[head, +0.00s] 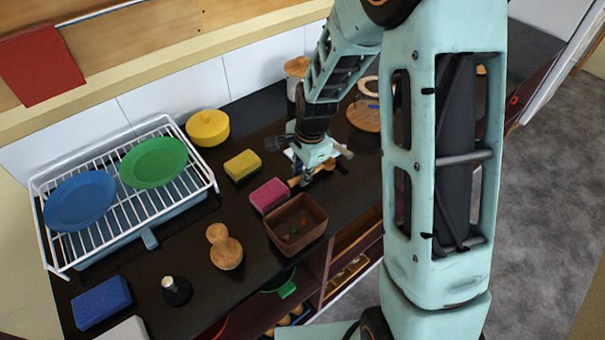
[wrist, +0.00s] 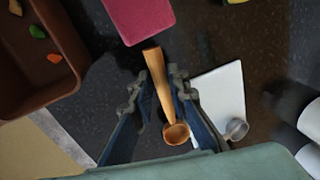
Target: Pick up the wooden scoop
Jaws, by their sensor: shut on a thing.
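The wooden scoop (wrist: 158,82) shows in the wrist view between the fingers of my gripper (wrist: 163,95). Its handle points up toward the pink sponge and its round bowl is at the lower end, near the palm. My gripper is shut on the scoop's handle. In the head view my gripper (head: 306,176) is low over the dark counter, beside the pink sponge, and mostly hides the scoop; a bit of its handle (head: 294,182) shows. I cannot tell whether the scoop touches the counter.
A pink sponge (head: 270,195) and a brown bin (head: 315,224) with small colored pieces stand close by. A white board (wrist: 219,98) and a small metal cup (wrist: 236,129) lie to the right in the wrist view. A dish rack (head: 68,259) with plates is at left.

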